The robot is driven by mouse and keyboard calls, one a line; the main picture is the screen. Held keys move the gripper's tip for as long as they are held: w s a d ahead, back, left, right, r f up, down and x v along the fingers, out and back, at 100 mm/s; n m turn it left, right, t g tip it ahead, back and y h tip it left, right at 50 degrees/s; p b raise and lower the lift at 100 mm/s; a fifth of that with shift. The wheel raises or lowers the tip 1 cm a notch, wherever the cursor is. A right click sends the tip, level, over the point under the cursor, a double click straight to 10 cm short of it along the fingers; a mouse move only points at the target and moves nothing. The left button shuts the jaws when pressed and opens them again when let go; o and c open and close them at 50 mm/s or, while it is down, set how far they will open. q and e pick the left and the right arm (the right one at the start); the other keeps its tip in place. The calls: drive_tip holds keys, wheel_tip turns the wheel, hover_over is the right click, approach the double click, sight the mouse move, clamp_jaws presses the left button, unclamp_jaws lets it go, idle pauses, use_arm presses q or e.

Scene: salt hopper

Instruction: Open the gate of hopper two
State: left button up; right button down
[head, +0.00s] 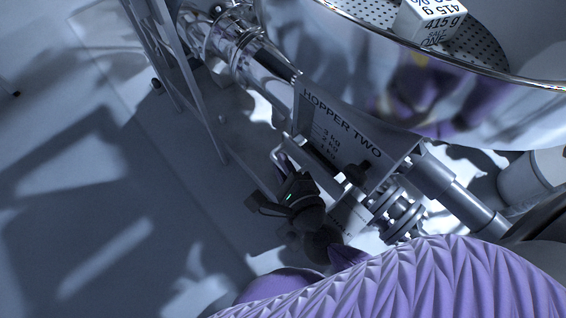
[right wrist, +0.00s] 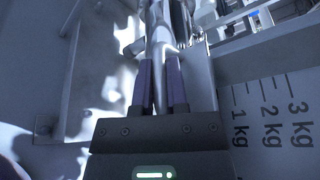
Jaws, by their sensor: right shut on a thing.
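Hopper two (head: 352,143) is a grey metal box labelled "HOPPER TWO" with kilogram marks, in the middle of the head view. Its scale also shows at the right of the right wrist view (right wrist: 272,112). A shiny metal handle (right wrist: 161,50) runs beside the hopper wall. My right gripper (right wrist: 160,88) has its two purple fingers on either side of this handle, shut on it. In the head view the right gripper (head: 281,168) is at the hopper's lower left side, and the grip itself is mostly hidden. The gate cannot be made out clearly. My left gripper is not in view.
A large shiny metal bowl (head: 440,95) with a perforated plate fills the upper right. A white carton (head: 432,18) marked "415 g" stands in it. Metal pipes (head: 250,62) and a grey frame (head: 190,75) are at upper left. The floor at left is clear.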

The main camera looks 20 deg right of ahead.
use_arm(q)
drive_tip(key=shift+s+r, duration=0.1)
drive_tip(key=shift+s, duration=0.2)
use_arm(e)
drive_tip(key=shift+s+a+f, duration=0.1)
drive_tip(key=shift+s+a, duration=0.05)
drive_tip(key=shift+a, duration=0.2)
drive_tip(key=s+a, duration=0.2)
drive_tip(key=a, duration=0.4)
drive_tip(key=shift+s+a, duration=0.2)
drive_tip(key=shift+a, duration=0.1)
drive_tip(key=c, duration=0.6)
unclamp_jaws()
drive_tip(key=shift+c, duration=0.2)
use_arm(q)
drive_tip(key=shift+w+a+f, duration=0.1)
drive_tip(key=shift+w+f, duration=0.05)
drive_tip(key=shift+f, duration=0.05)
